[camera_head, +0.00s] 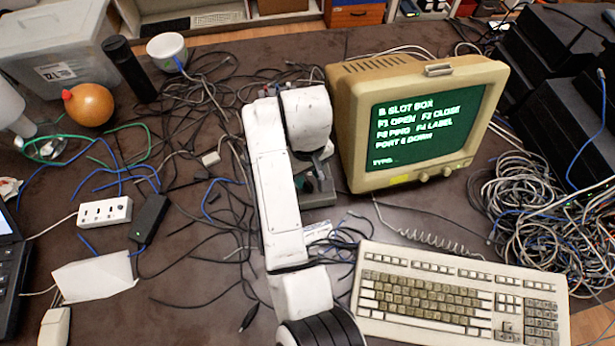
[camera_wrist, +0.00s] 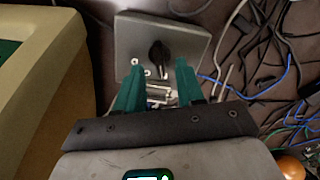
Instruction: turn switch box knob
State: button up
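The switch box is a grey metal plate-topped box (camera_wrist: 195,42) in the upper middle of the wrist view. Its black knob (camera_wrist: 158,56) stands on the top face, with small round fittings beside it. My gripper (camera_wrist: 160,67) has two teal fingers, spread apart with nothing held. The knob shows between and just beyond the fingertips; I cannot tell the height gap. In the head view the box (camera_head: 320,199) is partly visible beside the monitor, largely covered by my white arm and hand. The knob is hidden there.
A beige monitor (camera_head: 347,135) stands close to the right of the box, with a keyboard (camera_head: 450,298) in front. Tangled cables cover the table around the box.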

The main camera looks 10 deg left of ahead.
aim_at(307, 183)
jog(key=shift+f, duration=1.65)
grip_shut()
